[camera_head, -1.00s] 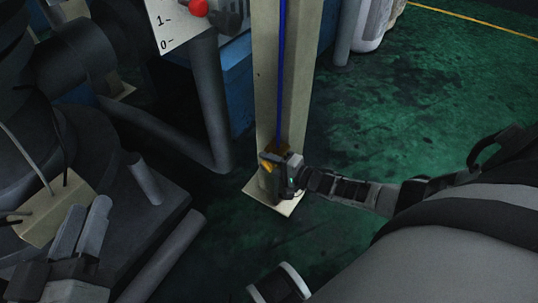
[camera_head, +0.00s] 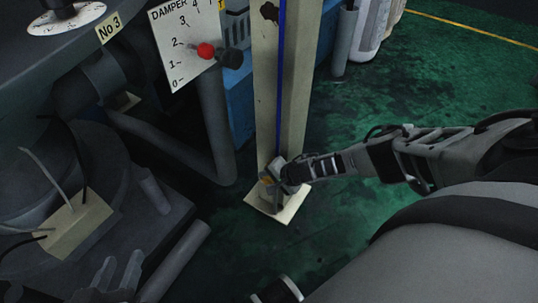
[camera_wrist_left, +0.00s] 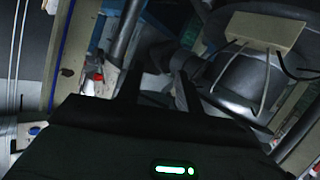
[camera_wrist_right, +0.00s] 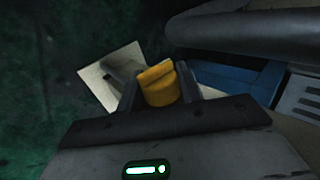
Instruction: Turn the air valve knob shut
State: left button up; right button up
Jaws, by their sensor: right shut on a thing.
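The yellow air valve knob (camera_wrist_right: 158,84) sits between the two dark fingers of my right gripper (camera_wrist_right: 160,92) in the right wrist view. The fingers are shut on it, one at each side. A blue air line (camera_head: 280,85) runs down the post to that spot. My left gripper (camera_head: 118,275) is at the lower left of the head view, with its fingers apart and nothing between them.
The beige post (camera_head: 265,110) stands on a pale base plate (camera_head: 283,213). A damper plate (camera_head: 178,55) with a red-knobbed lever (camera_head: 206,51) is at upper left. Dark machinery and pipes (camera_head: 165,145) fill the left. Green floor (camera_head: 420,85) is open to the right.

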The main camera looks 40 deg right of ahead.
pick_arm(q)
jog(key=shift+a+f, duration=0.1)
jog(key=shift+f, duration=0.2)
pick_arm(e)
jog(key=shift+w+d+r+g, duration=0.1)
jog(key=shift+g, duration=0.5)
pick_arm(q)
jog(key=shift+w+p, duration=0.15)
jog(key=shift+p, duration=0.15)
pick_arm(e)
jog(key=shift+h, duration=0.3)
jog(key=o, duration=1)
jog(key=shift+c, duration=0.2)
jog(key=shift+s+r, duration=0.1)
jog(key=shift+s, duration=0.1)
pick_arm(q)
jog(key=s+a+r+g+y+p, duration=0.1)
jog(key=r+p, duration=0.4)
jog(key=p, duration=0.5)
jog(key=a+y, duration=0.1)
jog(key=a, duration=0.1)
jog(key=shift+s+a+r+n, duration=0.3)
jog(key=shift+s+n, duration=0.1)
pick_arm(e)
jog(key=v, duration=1.5)
jog(key=shift+r, duration=0.3)
